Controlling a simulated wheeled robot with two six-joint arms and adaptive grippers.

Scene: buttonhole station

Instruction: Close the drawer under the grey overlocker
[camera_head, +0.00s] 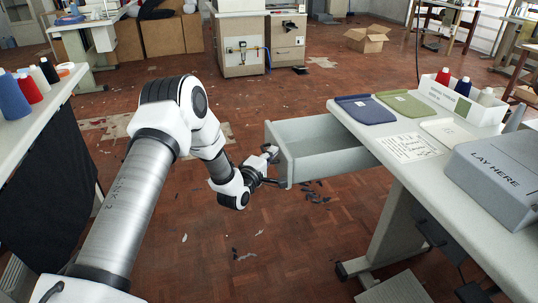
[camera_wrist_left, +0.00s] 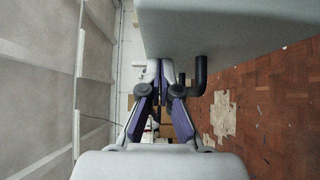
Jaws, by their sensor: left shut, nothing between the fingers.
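A pale grey drawer (camera_head: 325,161) stands pulled out to the left from under the white table (camera_head: 440,178) on the right; its inside looks empty. My left gripper (camera_head: 271,165) is at the drawer's outer left end, with its fingers shut and empty. In the left wrist view, the gripper (camera_wrist_left: 160,75) shows beside the drawer's grey face (camera_wrist_left: 230,25), near a dark handle (camera_wrist_left: 201,75). I cannot tell whether the fingers touch the drawer. No overlocker can be made out for sure. My right gripper is not in view.
On the table lie a blue cloth (camera_head: 366,109), a green cloth (camera_head: 404,103), a paper sheet (camera_head: 408,149) and a grey box marked LAY HERE (camera_head: 498,170). A white thread rack (camera_head: 450,100) stands behind. Another table with thread cones is at left. The floor between is open, with scraps.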

